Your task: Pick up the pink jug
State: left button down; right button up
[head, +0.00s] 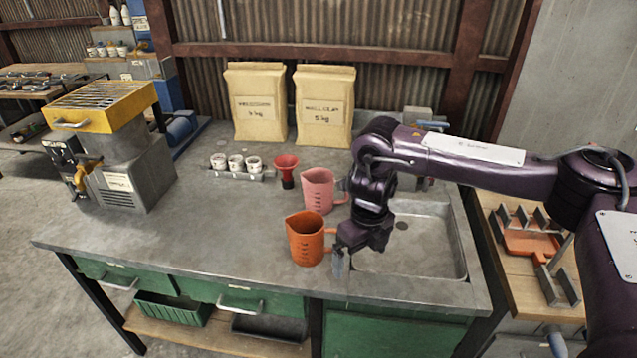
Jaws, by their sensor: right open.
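The pink jug (318,190) stands upright on the grey worktop, left of the sink, with its handle toward the right. An orange jug (305,239) stands in front of it, nearer to me, also with its handle to the right. My right gripper (342,262) points down just right of the orange jug, by its handle and the sink's left edge. It is open, and I see nothing held in it. Whether it touches the orange handle I cannot tell. The pink jug is behind and to the left of the gripper. My left gripper is not in view.
A red funnel (287,168) stands just left of the pink jug, beside a rack of small white cups (236,165). Two paper sacks (257,103) stand at the back. A yellow-topped machine (108,115) is at the left. The sink (440,262) lies under my right arm. The worktop's front left is clear.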

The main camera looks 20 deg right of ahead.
aim_at(317, 183)
jog(key=i, duration=1.15)
